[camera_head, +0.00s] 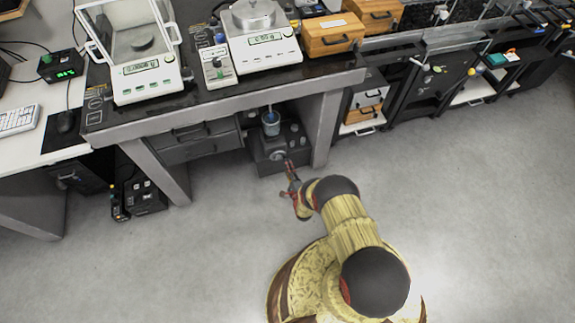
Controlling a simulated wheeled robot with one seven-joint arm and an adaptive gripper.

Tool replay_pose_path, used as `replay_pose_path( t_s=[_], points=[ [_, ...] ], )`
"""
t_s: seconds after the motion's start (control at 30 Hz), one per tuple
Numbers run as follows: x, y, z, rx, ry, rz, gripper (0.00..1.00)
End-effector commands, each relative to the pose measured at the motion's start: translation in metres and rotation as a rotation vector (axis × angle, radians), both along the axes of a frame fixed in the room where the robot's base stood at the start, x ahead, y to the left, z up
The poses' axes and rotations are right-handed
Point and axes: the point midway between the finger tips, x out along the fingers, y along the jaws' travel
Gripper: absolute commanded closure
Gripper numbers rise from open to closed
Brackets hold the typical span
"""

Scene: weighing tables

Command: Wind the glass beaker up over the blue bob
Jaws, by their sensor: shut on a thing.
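A small glass beaker (271,130) with bluish contents stands on a dark lifting stand (262,166) in the knee space under the weighing table. A thin blue line hangs down from the tabletop into the beaker's mouth. I cannot make out the blue bob separately from the beaker's contents. A pale round knob (277,155) is on the stand's front. My gripper (288,166) reaches to the stand's front at this knob and is shut on what appears to be the knob or its crank. The exact contact is too small to see.
The table (222,105) carries a glass-shielded balance (148,72), an open balance (262,50), a small control box (216,66) and wooden boxes (332,34). Table legs (323,125) flank the stand. Black devices (142,196) are on the floor at left. The floor in front is clear.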

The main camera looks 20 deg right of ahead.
Motion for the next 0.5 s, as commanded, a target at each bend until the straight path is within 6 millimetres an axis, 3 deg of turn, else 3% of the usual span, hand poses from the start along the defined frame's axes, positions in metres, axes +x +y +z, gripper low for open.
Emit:
replay_pose_path(
  t_s=[0.5],
  points=[
    [0.0002, 0.0036, -0.007, 0.223, 0.001, -0.001, 1.0]
  ],
)
